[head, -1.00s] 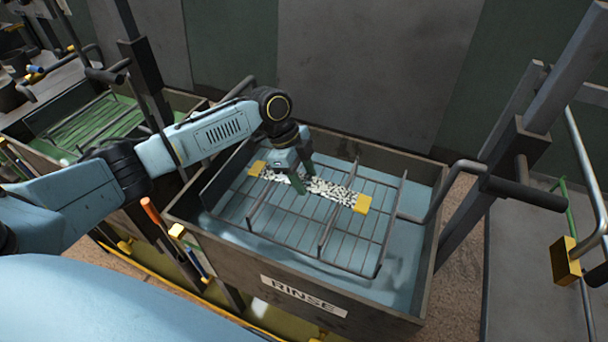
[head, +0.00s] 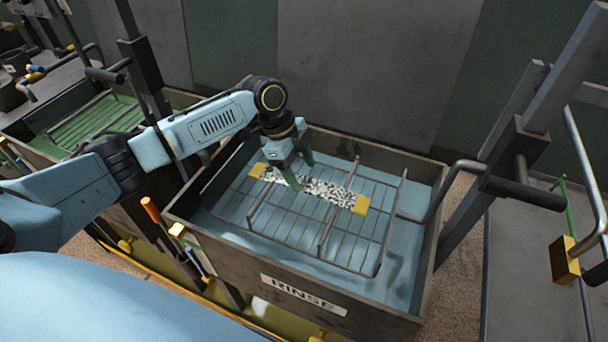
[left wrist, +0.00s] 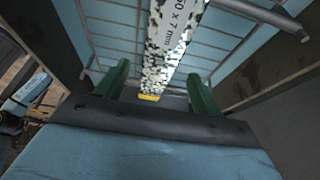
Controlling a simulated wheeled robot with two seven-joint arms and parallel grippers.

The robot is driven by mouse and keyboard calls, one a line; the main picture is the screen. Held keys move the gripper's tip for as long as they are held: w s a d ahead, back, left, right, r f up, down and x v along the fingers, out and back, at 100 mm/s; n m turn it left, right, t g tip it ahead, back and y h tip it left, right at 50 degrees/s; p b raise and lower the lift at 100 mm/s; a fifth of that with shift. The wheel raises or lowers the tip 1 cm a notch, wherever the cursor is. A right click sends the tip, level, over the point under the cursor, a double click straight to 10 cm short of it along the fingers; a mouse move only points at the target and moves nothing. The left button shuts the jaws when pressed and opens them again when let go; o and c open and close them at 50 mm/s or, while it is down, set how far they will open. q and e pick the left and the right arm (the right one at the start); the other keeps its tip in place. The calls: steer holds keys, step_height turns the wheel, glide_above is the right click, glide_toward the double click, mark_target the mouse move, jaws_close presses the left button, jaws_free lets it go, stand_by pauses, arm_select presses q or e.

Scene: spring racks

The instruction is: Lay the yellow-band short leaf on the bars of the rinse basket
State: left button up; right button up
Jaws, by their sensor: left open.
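The short leaf (head: 325,190), speckled black and white with yellow ends, lies across the bars of the rinse basket (head: 285,231) inside the tank marked RINSE. My left gripper (head: 300,173) is open above the leaf, near its left yellow end, with one green finger on each side of it. In the left wrist view the leaf (left wrist: 172,50) runs away between the two spread green fingers (left wrist: 160,88), and its near yellow end shows low between them. The fingers look apart from the leaf. My right gripper is not in view.
The tank's rim (head: 215,257) surrounds the basket, and upright dividers (head: 328,232) stand on the bars. A black-handled bar (head: 525,192) and a post stand at the right. A second tank with a green rack (head: 95,125) is at the left. A wall rises behind.

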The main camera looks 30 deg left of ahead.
arm_select(q)
steer(key=v, duration=1)
